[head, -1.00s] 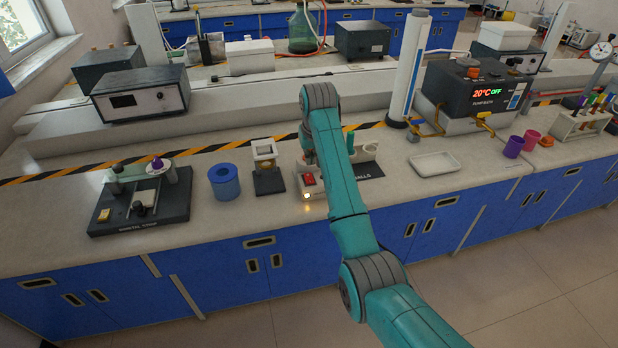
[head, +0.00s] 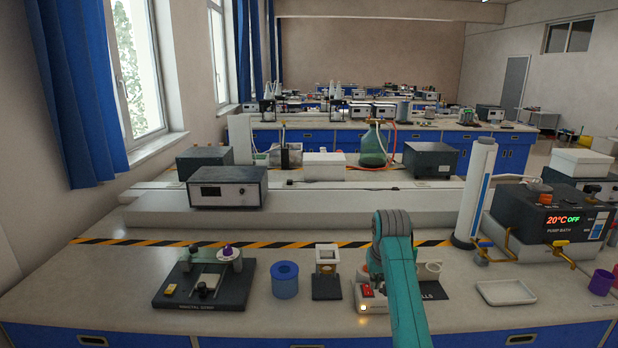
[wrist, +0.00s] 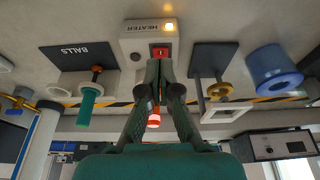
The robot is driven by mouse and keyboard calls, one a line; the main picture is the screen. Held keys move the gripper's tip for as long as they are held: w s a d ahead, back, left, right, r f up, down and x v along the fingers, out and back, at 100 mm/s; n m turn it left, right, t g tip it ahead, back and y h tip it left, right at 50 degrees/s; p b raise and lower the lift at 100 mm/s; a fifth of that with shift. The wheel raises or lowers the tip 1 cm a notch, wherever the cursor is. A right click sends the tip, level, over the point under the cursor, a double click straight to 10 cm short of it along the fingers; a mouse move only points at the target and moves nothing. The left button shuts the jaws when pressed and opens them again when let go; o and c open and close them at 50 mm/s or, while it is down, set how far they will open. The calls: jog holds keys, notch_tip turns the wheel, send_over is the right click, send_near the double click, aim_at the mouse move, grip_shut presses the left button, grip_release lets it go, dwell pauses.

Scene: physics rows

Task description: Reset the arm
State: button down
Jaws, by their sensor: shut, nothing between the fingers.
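My gripper (wrist: 158,68) shows in the wrist view with its dark fingers closed together and nothing between them. Its tips are at the red switch (wrist: 160,51) of the white heater box (wrist: 132,46); I cannot tell whether they touch it. An orange lamp (wrist: 168,28) glows on the heater. In the head view my teal arm (head: 398,275) reaches over the bench just right of the heater (head: 368,304) and hides the gripper. A red glowing part (wrist: 154,119) shows between the finger links in the wrist view.
A blue cylinder (head: 285,280) and a small stand with a white frame (head: 327,287) are left of the heater. A dark balance-like device (head: 200,285) is further left. The balls board (head: 433,290), a white tray (head: 506,292) and a pump bath (head: 540,228) are right.

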jog(key=shift+t, duration=0.7)
jog(key=s+f, duration=0.1)
jog(key=f, duration=0.3)
jog(key=s+f, duration=0.2)
jog(key=f, duration=0.2)
jog(key=s+f, duration=0.2)
jog(key=f, duration=0.3)
jog(key=s+f+t, duration=0.2)
jog(key=s+f, duration=0.7)
jog(key=s, duration=0.4)
jog(key=s+f+t, duration=0.2)
jog(key=s+f, duration=0.8)
jog(key=s, duration=0.3)
jog(key=s+r+t, duration=0.2)
jog(key=s+r, duration=0.1)
jog(key=s, duration=0.8)
jog(key=s+r+t, duration=0.1)
jog(key=s+r, duration=0.2)
jog(key=s, duration=0.8)
jog(key=s+r+t, duration=0.3)
jog(key=s+r, duration=1.1)
jog(key=r, duration=0.4)
